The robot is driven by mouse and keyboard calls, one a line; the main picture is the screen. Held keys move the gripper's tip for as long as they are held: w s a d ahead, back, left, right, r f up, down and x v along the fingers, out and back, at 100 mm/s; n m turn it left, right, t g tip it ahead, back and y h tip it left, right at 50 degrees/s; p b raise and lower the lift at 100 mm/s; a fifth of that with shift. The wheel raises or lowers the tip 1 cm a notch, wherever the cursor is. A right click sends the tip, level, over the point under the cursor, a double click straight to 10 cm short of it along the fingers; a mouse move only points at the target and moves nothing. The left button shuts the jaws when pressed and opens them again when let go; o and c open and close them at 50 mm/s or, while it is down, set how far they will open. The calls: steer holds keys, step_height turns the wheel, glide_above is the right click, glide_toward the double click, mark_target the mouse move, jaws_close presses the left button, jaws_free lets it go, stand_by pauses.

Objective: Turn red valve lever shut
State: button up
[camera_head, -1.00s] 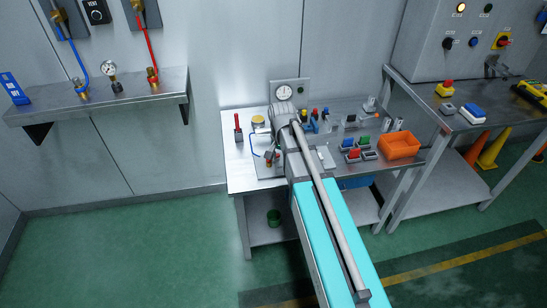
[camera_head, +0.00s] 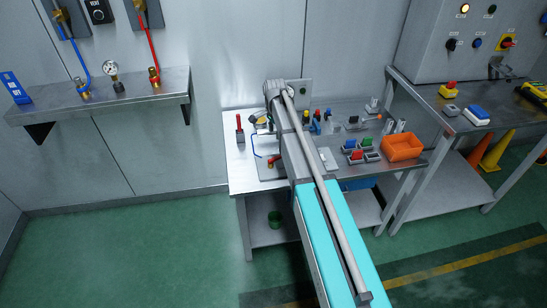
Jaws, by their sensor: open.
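A small red lever (camera_head: 273,160) shows on the left part of the steel bench, low beside my arm, next to thin blue tubing. It is partly hidden, and its exact angle is too small to tell. Another upright red handle (camera_head: 239,130) stands near the bench's left edge. A red-topped brass valve (camera_head: 154,76) sits on the wall shelf under a red hose. I cannot tell from the picture alone which of these is the valve lever meant. My arm reaches over the bench, with its raised joint in front of the wall. My gripper is hidden behind the arm.
The bench (camera_head: 240,181) also holds an orange bin (camera_head: 402,147), small coloured blocks and several upright tools. A wall shelf (camera_head: 110,97) with a gauge (camera_head: 111,68) is at left. A control cabinet (camera_head: 455,40) stands at right. The green floor at left is clear.

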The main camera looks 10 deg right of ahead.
mark_target(275, 157)
steer(key=shift+f, duration=0.1)
step_height(275, 157, down, 14)
steer(key=b, duration=1.3)
steer(key=shift+r+b, duration=0.25)
steer(key=shift+b, duration=0.1)
